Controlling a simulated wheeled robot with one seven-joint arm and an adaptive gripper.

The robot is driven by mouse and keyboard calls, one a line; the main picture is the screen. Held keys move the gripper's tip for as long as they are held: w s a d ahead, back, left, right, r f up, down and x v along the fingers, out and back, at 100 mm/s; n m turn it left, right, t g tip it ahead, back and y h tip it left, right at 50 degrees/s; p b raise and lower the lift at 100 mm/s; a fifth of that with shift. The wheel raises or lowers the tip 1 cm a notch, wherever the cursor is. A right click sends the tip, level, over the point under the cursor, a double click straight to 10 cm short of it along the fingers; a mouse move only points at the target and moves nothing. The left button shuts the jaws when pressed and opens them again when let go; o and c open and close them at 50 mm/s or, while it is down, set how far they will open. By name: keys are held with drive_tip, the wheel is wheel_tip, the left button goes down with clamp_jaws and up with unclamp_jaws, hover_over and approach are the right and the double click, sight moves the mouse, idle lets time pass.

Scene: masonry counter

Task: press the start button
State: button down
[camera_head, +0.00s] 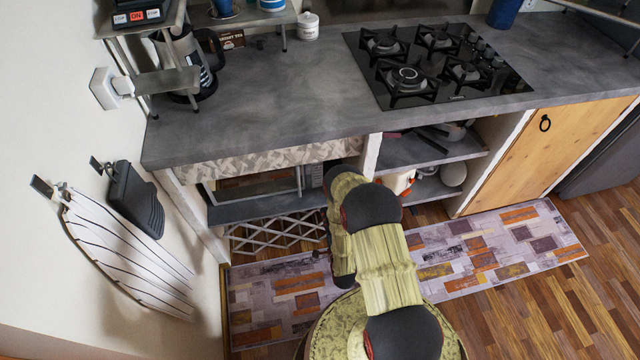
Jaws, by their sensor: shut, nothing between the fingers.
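A microwave-like appliance (258,187) with a pale frame and dark glass front sits in the open bay under the counter at left. A narrow dark panel (314,176) is at its right side, partly hidden behind my arm. No start button can be made out on it at this size. My arm, yellow-green with black joints, rises from the bottom centre and bends in front of this bay. My gripper cannot be seen; the arm's far end is hidden behind its own links.
The grey counter (270,105) carries a black gas hob (437,65) and a coffee maker (188,62). A black device with a red ON label (137,13) stands on a corner shelf. A patterned rug (490,250) covers the floor. A folded slatted rack (125,250) hangs on the left wall.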

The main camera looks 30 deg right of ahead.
sight(317, 178)
wheel_tip(317, 178, up, 2)
drive_tip(key=shift+m+t, duration=0.4)
drive_tip(key=shift+m, duration=0.2)
drive_tip(key=shift+w, duration=0.1)
drive_tip(key=b+x, duration=0.4)
drive_tip(key=x, duration=0.8)
drive_tip(key=shift+w+d+f+b, duration=0.15)
drive_tip(key=shift+w+d+b, duration=0.05)
drive_tip(key=shift+w+b, duration=0.15)
drive_tip(key=shift+w+d, duration=0.15)
drive_tip(key=shift+w, duration=0.35)
drive_tip(key=shift+w, duration=0.1)
